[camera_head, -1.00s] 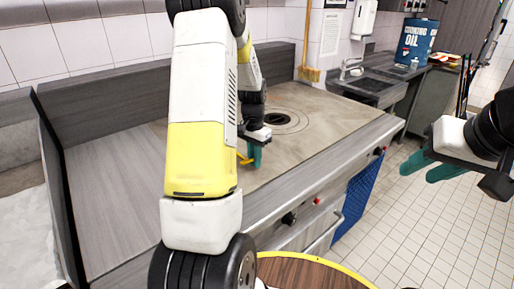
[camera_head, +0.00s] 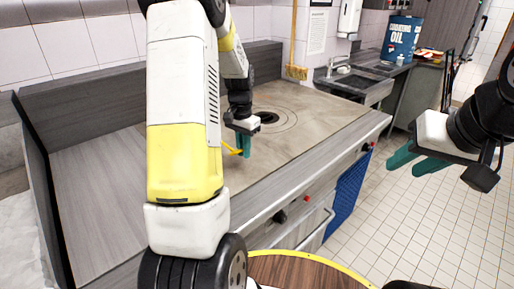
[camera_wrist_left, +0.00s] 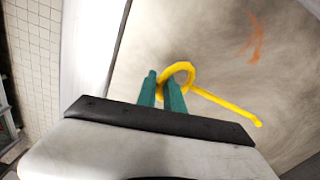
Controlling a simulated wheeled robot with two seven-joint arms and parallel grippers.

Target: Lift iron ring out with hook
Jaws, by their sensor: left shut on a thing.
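My left gripper (camera_head: 245,146) is shut on a yellow hook (camera_head: 232,151) above the stove top, near its front edge. In the left wrist view the hook (camera_wrist_left: 226,103) has a round loop at the teal fingers (camera_wrist_left: 162,84) and a straight shaft pointing right. Concentric iron rings (camera_head: 291,121) lie flat in the stove top around a dark round opening, just behind my left gripper, which partly hides them. The hook is apart from the rings. My right gripper (camera_head: 405,166) is open and empty over the floor at the right.
The grey stove top (camera_head: 320,108) is otherwise clear, with raised panels at its back and left. A broom (camera_head: 295,70) stands behind. A sink (camera_head: 350,82) and a blue cooking oil drum (camera_head: 403,38) are at the back right.

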